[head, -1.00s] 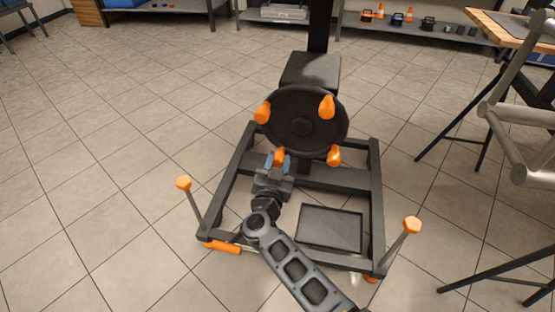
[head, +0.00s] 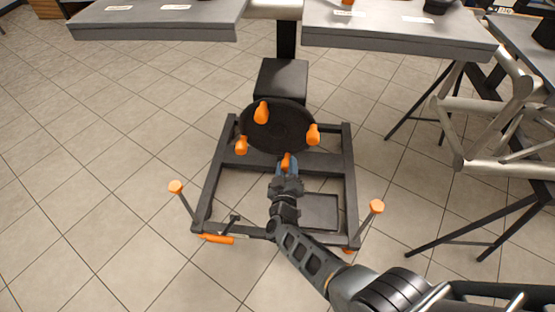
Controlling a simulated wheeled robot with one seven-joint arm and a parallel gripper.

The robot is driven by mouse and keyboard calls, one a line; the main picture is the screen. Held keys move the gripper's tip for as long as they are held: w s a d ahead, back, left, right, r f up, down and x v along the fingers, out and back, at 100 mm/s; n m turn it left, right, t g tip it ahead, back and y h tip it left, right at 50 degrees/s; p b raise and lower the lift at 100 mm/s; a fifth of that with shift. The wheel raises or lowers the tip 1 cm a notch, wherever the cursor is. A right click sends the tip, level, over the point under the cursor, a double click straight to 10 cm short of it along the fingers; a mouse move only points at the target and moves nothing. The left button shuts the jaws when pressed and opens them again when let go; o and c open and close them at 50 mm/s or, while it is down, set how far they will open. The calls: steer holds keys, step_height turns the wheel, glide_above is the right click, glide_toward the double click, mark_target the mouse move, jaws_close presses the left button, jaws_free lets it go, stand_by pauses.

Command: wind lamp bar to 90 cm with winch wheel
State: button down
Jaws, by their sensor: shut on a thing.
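The winch wheel (head: 280,127) is a dark disc with several orange handles around its rim. It sits on a black box (head: 283,80) at the foot of a dark post (head: 286,40), above a dark floor frame. My gripper (head: 286,168) reaches up from below. The fingers partly cover that handle. I cannot make out the lamp bar or a height scale for certain in this view.
The floor frame (head: 210,180) has upright rods with orange knobs (head: 176,187) (head: 376,206) at its front corners. A shallow dark tray (head: 322,212) lies inside it. Grey slabs (head: 160,20) (head: 400,32) cross the top. Silver truss (head: 500,120) stands at right. The left floor is clear.

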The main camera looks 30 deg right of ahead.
steer(key=s+d+r+n+p, duration=0.1)
steer(key=p, duration=0.1)
steer(key=s+d+r+n+p, duration=0.1)
steer(key=n, duration=0.1)
steer(key=shift+d+r+n+p, duration=0.1)
steer(key=shift+d+n+p, duration=0.2)
steer(key=shift+p, duration=0.05)
steer(key=shift+s+d+r+n+g+p, duration=0.1)
steer(key=shift+s+d+r+n+p, duration=0.3)
steer(key=shift+n+p, duration=0.4)
steer(key=shift+s+d+r+n+g+p, duration=0.15)
steer(key=shift+d+r+n+p, duration=0.2)
steer(key=shift+r+n+p, duration=0.4)
steer(key=shift+s+d+r+n+g+p, duration=0.1)
steer(key=shift+s+d+r+n+p, duration=0.25)
steer(key=shift+n+p, duration=0.4)
steer(key=c, duration=0.7)
jaws_free()
steer(key=shift+w+h, duration=0.1)
steer(key=shift+h, duration=0.2)
steer(key=shift+c, duration=0.2)
steer(key=p, duration=0.3)
glide_toward(309, 146)
steer(key=shift+f+v, duration=0.2)
steer(key=shift+v, duration=1.15)
